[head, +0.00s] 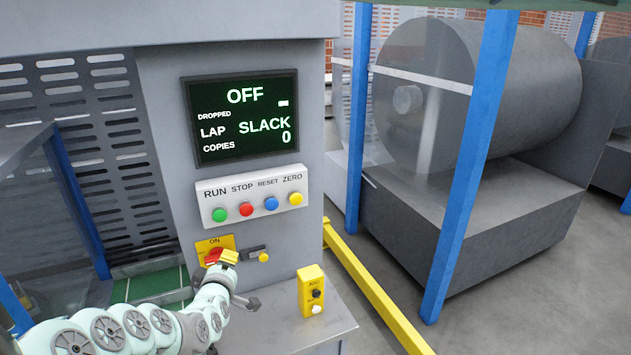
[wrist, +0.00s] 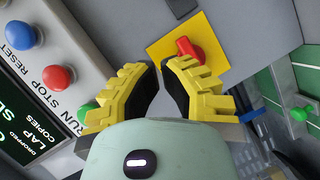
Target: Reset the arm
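My gripper (head: 228,257) is in front of the grey machine panel, beside the red rotary switch (head: 213,256) on its yellow plate marked ON. In the wrist view my gripper (wrist: 159,66) has yellow fingers with black pads; a narrow gap shows between the tips, with nothing in it. The red switch (wrist: 189,50) lies just beyond the tips, to the right; I cannot tell whether a finger touches it. My pale green arm (head: 150,325) reaches in from the lower left of the head view.
A screen (head: 243,117) reads OFF, LAP SLACK, COPIES 0. Below it is a button box (head: 253,192) with green, red, blue and yellow buttons. A yellow control box (head: 311,290) stands on the grey ledge (head: 290,325). Blue posts and a yellow rail (head: 370,290) are at right.

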